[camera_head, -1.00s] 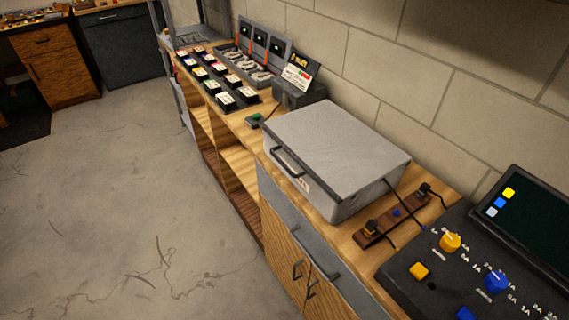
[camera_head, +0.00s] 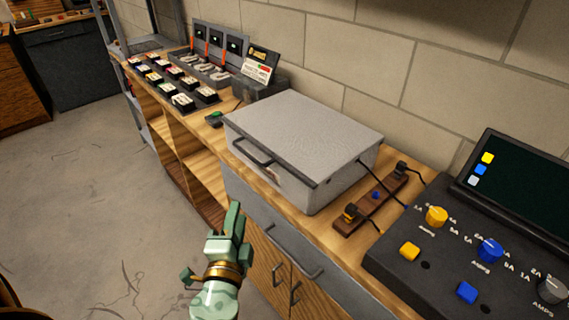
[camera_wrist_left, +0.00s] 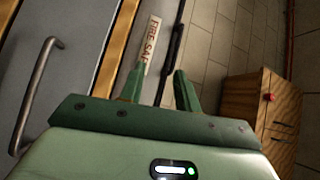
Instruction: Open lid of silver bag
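The silver bag (camera_head: 305,127) looks like a grey, hard box with a flat lid, standing on the wooden bench. Its lid is closed. A dark handle (camera_head: 252,152) is on its front side, and this handle also shows in the left wrist view (camera_wrist_left: 174,55) next to a white label (camera_wrist_left: 153,45) reading "FIRE SAF". My left gripper (camera_head: 237,222) is in front of the bench, below and apart from the handle. In the left wrist view its two green fingers (camera_wrist_left: 158,72) are spread with nothing between them. My right gripper is in neither view.
A brown strip with clips (camera_head: 372,205) and a black power supply (camera_head: 440,255) stand right of the box. Chargers and battery packs (camera_head: 175,80) stand to its left. A block wall is behind. Drawer handles (camera_head: 297,265) protrude below. The floor at left is clear.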

